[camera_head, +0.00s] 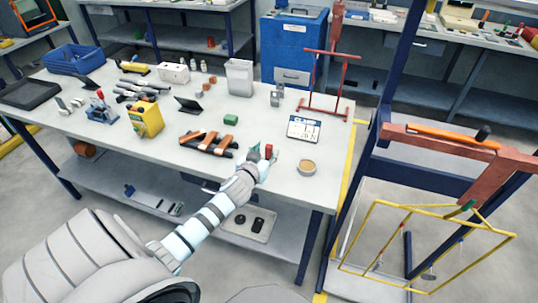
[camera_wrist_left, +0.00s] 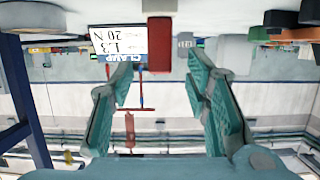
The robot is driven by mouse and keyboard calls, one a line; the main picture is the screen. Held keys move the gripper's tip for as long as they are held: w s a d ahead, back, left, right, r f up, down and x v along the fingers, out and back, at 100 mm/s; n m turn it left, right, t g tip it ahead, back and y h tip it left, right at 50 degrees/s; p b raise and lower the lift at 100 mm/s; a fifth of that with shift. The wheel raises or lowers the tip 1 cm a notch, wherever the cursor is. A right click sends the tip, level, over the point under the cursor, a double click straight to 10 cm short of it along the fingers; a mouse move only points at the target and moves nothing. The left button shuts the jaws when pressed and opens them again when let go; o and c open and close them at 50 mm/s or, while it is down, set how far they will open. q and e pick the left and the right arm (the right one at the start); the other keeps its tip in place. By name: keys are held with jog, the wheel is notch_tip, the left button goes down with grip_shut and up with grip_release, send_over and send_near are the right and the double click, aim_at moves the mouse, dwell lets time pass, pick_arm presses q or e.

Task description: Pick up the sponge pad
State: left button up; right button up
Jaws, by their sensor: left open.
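A small green block (camera_head: 231,120), the thing that looks most like a sponge pad, lies on the grey workbench (camera_head: 190,200) near its middle. My left gripper (camera_head: 262,152) is low over the bench's front part, nearer the front edge than the green block, with open fingers. A small red block (camera_head: 269,151) stands by the fingers; it shows in the left wrist view (camera_wrist_left: 160,30) at the top, beyond the fingertips. I cannot tell whether this is the pad instead. Nothing is held between the left fingers (camera_wrist_left: 158,92). My right gripper is not in view.
Orange and black tools (camera_head: 208,144) lie left of the gripper. A round tan dish (camera_head: 307,167) and a white label card (camera_head: 303,128) are to the right. A yellow box (camera_head: 147,118) and a red stand (camera_head: 328,85) are farther off. The bench's front left is clear.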

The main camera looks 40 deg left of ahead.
pick_arm(q)
jog(key=x, duration=0.3)
jog(key=shift+w+a+f, duration=0.1)
jog(key=shift+w+f, duration=0.05)
jog(key=shift+w, duration=0.2)
jog(key=shift+s, duration=0.1)
grip_shut()
jog(key=shift+r, duration=0.5)
notch_tip(320, 180, up, 10)
jog(key=p, duration=0.3)
jog(key=shift+f, duration=0.15)
notch_tip(320, 180, up, 9)
send_over(269, 145)
jog(key=shift+s+p, duration=0.1)
jog(key=shift+p, duration=0.35)
